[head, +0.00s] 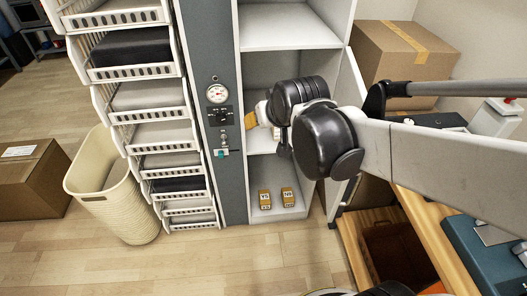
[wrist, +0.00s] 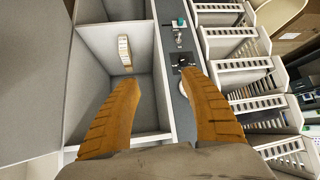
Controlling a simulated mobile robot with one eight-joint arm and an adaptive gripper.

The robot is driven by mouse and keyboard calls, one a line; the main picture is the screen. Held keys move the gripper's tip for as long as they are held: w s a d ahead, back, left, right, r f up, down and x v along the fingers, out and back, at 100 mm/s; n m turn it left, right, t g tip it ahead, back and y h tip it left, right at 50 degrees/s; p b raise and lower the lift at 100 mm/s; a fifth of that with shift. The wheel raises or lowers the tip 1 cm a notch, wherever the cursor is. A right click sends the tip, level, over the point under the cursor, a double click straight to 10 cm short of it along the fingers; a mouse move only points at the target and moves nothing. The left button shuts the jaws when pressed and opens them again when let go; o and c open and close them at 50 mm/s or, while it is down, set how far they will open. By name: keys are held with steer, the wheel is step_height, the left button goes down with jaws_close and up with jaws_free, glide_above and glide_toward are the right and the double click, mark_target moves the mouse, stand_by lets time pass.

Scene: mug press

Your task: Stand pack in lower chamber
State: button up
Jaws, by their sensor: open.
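Two small orange-brown packs with pale labels, a left pack (head: 265,199) and a right pack (head: 288,196), stand side by side on the floor of the lower chamber (head: 270,214) in the head view. Another slim pack (wrist: 125,52) shows in the wrist view, inside the chamber beside the gauge panel and close to a shelf. I cannot match it surely to a pack in the head view. My gripper (wrist: 158,80) is open, its two orange fingers wide apart with nothing between them. In the head view, my gripper (head: 252,118) is before the middle chamber, partly hidden by my wrist.
A grey panel (head: 222,120) with a gauge (head: 217,93) borders the chambers, with wire baskets (head: 160,100) beyond it. A woven bin (head: 110,190) and cardboard box (head: 30,178) stand left. A large box (head: 400,55) is behind right. The floor in front is clear.

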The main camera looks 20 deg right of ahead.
steer(key=s+a+f+g, duration=0.1)
steer(key=s, duration=0.6)
steer(key=s+a+f+g, duration=0.1)
steer(key=s+a, duration=0.1)
steer(key=s, duration=0.6)
steer(key=shift+s+a+f+n+y, duration=0.2)
steer(key=shift+a+n+y, duration=0.1)
steer(key=shift+n, duration=0.1)
steer(key=shift+c, duration=0.5)
